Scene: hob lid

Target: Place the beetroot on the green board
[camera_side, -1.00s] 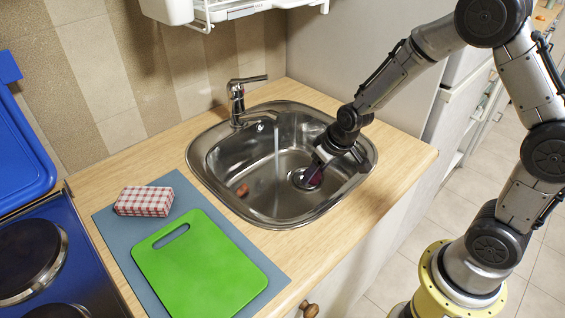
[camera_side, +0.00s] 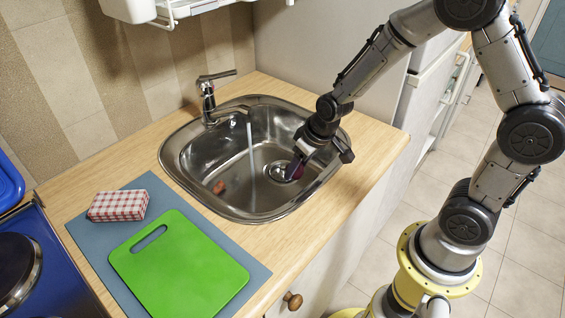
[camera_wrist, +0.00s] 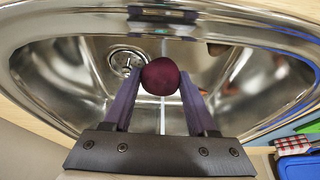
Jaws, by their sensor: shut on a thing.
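The beetroot is a round dark purple ball, clear in the wrist view (camera_wrist: 160,76) between the two fingers of my gripper (camera_wrist: 161,92). My gripper is shut on it. In the side view my gripper (camera_side: 300,163) is over the right part of the sink, and the beetroot (camera_side: 293,170) shows only partly beneath it. The green board (camera_side: 178,268) lies flat on a blue-grey mat at the front left, to the left of the sink and apart from my gripper. Its top is bare.
The steel sink (camera_side: 190,160) has a tap (camera_side: 208,100) with water running. A small reddish-brown thing (camera_side: 218,187) lies in the basin. A red-checked block (camera_side: 118,206) sits on the mat (camera_side: 82,236) behind the board. The hob (camera_side: 45,285) is at far left.

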